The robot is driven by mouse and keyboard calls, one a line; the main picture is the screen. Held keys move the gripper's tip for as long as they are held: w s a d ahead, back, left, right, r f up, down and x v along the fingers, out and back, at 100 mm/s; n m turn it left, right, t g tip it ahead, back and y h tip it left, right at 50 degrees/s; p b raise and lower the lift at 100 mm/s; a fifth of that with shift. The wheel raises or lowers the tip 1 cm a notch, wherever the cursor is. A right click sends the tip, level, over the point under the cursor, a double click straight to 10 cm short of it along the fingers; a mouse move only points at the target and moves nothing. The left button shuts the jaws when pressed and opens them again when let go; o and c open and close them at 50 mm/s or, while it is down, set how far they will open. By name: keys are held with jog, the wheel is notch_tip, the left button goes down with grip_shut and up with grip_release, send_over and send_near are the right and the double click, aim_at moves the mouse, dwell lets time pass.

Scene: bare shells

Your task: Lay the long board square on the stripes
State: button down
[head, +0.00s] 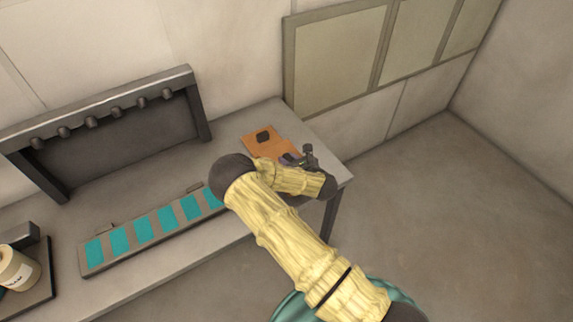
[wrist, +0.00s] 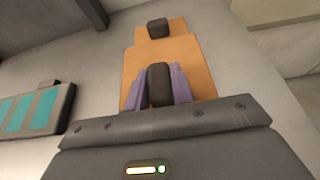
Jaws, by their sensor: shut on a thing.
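The long board is orange with stepped edges and dark block-like knobs. In the head view the board (head: 258,145) is at the table's right end, partly hidden by my arm. In the wrist view the board (wrist: 190,60) stretches ahead, with one knob (wrist: 158,28) near its far end. My gripper (wrist: 160,84) has purple fingers closed on the nearer dark knob; in the head view the gripper (head: 290,160) is mostly hidden. Whether the board touches the table is unclear. Teal stripes (head: 143,230) cross a long grey panel left of the board; my arm covers the panel's right end.
A dark rack (head: 125,138) with several knobs stands along the back of the table (head: 190,262). A cream container (head: 18,268) stands on a dark tray (head: 40,292) at the left. A framed panel (head: 335,60) is on the wall. The floor at the right is clear.

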jog(key=shift+f, duration=0.5)
jog(key=shift+f, duration=0.1)
jog(key=shift+f+p, duration=0.55)
jog(key=shift+f, duration=1.2)
jog(key=shift+f, duration=0.2)
jog(key=c, duration=1.2)
grip_release()
jog(key=shift+r, duration=0.15)
jog(key=shift+s, duration=0.1)
